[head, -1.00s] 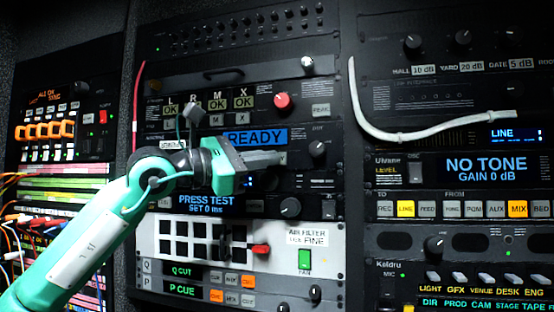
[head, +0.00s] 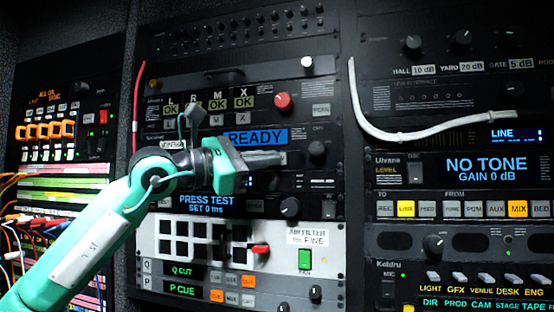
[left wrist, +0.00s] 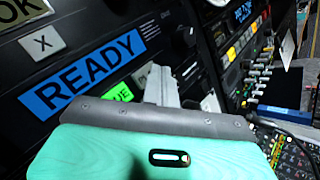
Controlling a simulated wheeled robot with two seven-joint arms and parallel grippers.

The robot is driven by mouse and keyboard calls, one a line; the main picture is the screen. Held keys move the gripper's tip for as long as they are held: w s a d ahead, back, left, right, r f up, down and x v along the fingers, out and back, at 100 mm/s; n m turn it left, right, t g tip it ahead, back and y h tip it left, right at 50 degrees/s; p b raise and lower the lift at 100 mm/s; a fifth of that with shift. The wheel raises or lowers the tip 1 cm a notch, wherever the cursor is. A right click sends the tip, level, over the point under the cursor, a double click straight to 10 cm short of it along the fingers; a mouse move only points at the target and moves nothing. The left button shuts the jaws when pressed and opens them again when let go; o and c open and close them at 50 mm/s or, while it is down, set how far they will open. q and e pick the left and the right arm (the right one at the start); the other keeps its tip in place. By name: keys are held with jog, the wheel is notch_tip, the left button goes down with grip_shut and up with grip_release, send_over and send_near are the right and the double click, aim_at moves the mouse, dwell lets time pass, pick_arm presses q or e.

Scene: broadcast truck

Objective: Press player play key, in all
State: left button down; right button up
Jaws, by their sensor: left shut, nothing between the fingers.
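The player's blue READY display (head: 256,137) shows on the middle rack, partly behind my left gripper. It also shows in the left wrist view (left wrist: 84,76). Below it in that view are a lit green key (left wrist: 118,92) with letters ending in "UE" and a pale key (left wrist: 140,76) beside it, partly covered by my fingers, its label unreadable. My left gripper (head: 281,157) is shut and empty, its fingers in front of the panel just below the display. In the left wrist view its fingertips (left wrist: 160,72) overlap the pale key's right side. I cannot tell whether they touch. My right gripper is not in view.
A black knob (head: 317,149) and a red knob (head: 283,101) stick out near the fingers. Below is a PRESS TEST display (head: 206,202) and a white air filter panel (head: 285,263). A white cable (head: 375,129) hangs across the right rack.

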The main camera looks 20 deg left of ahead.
pick_arm(q)
jog(key=shift+w, duration=0.3)
jog(key=shift+w, duration=0.3)
dwell(0.6)
jog(key=shift+s, duration=0.1)
jog(key=shift+s+f+b, duration=0.15)
jog(key=shift+s+b, duration=0.15)
jog(key=shift+b, duration=0.15)
jog(key=shift+s, duration=0.35)
